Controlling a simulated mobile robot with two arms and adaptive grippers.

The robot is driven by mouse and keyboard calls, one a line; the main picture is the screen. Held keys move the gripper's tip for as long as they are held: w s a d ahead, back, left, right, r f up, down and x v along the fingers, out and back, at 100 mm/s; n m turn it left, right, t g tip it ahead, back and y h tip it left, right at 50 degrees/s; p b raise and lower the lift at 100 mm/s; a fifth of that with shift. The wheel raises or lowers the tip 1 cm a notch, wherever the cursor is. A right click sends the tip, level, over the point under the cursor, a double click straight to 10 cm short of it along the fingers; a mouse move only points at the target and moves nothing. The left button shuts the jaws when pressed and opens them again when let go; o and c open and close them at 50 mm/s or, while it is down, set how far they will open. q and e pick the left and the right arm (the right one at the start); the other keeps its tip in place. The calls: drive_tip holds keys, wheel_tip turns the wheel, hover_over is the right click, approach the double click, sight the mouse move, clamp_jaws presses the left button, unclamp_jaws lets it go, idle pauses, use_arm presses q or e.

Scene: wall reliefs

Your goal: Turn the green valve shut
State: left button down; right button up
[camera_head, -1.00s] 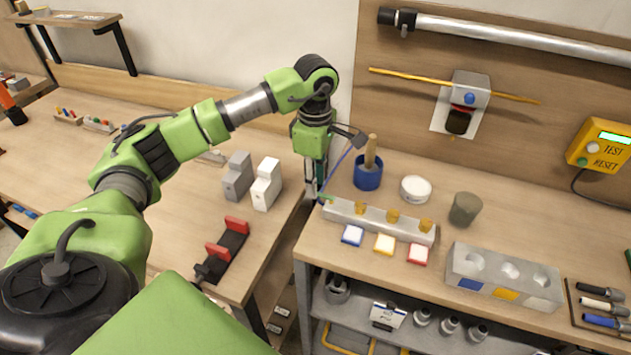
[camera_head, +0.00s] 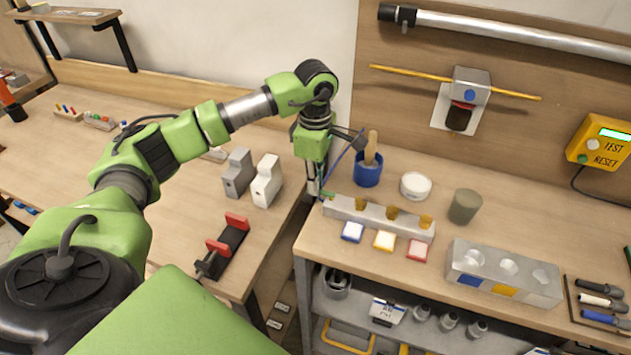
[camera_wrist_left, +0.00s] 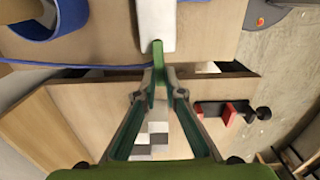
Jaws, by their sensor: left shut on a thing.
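The green valve handle (camera_wrist_left: 158,57) is a thin green lever at the end of a pale grey bar (camera_wrist_left: 155,22) in the left wrist view. My left gripper (camera_wrist_left: 160,80) is shut on its near end. In the head view my left gripper (camera_head: 313,184) points down at the bar's left end, where a bit of green (camera_head: 327,195) shows; the fingertips are small there. My right gripper is in neither view.
A blue pot (camera_head: 368,174) with a wooden handle stands close behind my left gripper. Blue, yellow (camera_head: 384,240) and red squares lie before the bar. A gap separates this bench from the left bench, which holds a red-jawed clamp (camera_head: 228,245) and grey and white blocks (camera_head: 266,182).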

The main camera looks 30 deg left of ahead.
use_arm(q)
drive_tip(key=n, duration=0.2)
drive_tip(key=s+n+b, duration=0.1)
drive_tip(key=n, duration=0.1)
drive_tip(key=shift+s+d+b, duration=0.15)
drive_tip(key=shift+d+b, duration=0.15)
drive_tip(key=shift+d, duration=0.1)
drive_tip(key=n, duration=0.2)
drive_tip(key=d+n+b, duration=0.1)
drive_tip(key=n, duration=0.1)
drive_tip(key=s+n, duration=0.1)
drive_tip(key=shift+s+d+n, duration=0.1)
drive_tip(key=shift+d+n, duration=0.15)
drive_tip(key=shift+n, duration=0.15)
drive_tip(key=n, duration=0.2)
drive_tip(key=d+n+b, duration=0.1)
drive_tip(key=n, duration=0.1)
drive_tip(key=shift+s+d, duration=0.2)
drive_tip(key=shift+w+d+n+b, duration=0.1)
drive_tip(key=shift+d+n+b, duration=0.15)
drive_tip(key=shift+n, duration=0.7)
drive_tip(key=shift+d+n+b, duration=0.1)
drive_tip(key=shift+d+n, duration=0.2)
drive_tip(key=shift+n, duration=0.65)
drive_tip(key=c, duration=2.1)
unclamp_jaws()
drive_tip(key=shift+c, duration=0.2)
